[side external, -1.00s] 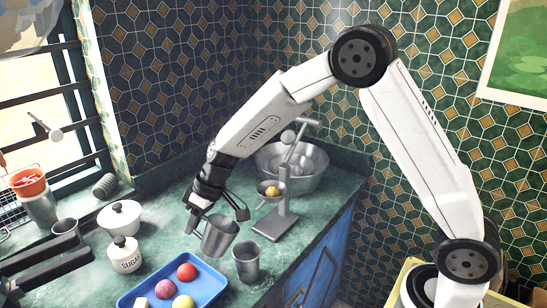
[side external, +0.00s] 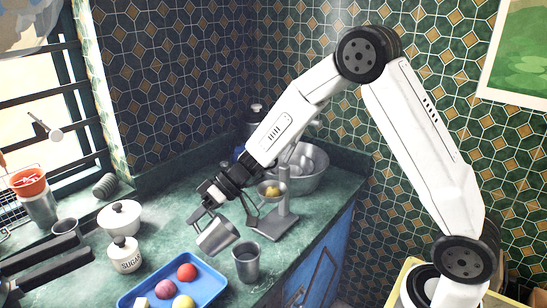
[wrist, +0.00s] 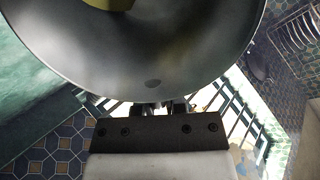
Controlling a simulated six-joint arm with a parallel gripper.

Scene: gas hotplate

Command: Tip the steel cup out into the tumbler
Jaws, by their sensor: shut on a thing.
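The steel cup (side external: 217,236) is held tilted in the air, up and to the left of the tumbler (side external: 246,263) in the side view. The tumbler is a grey metal cup standing upright on the green counter. My gripper (side external: 203,213) is shut on the steel cup. In the wrist view the cup's wide grey interior (wrist: 150,65) fills the upper part, with my gripper (wrist: 155,108) at its near edge. Part of a yellow thing (wrist: 108,4) shows inside the cup at the top edge. The inside of the tumbler is mostly hidden.
A blue tray (side external: 207,290) with coloured balls and a pale block stands in front. A scale-like stand (side external: 270,224) with a yellow item in its pan and a large steel bowl (side external: 310,172) stand behind. A sugar pot (side external: 124,258) and a white lidded pot (side external: 120,218) are left.

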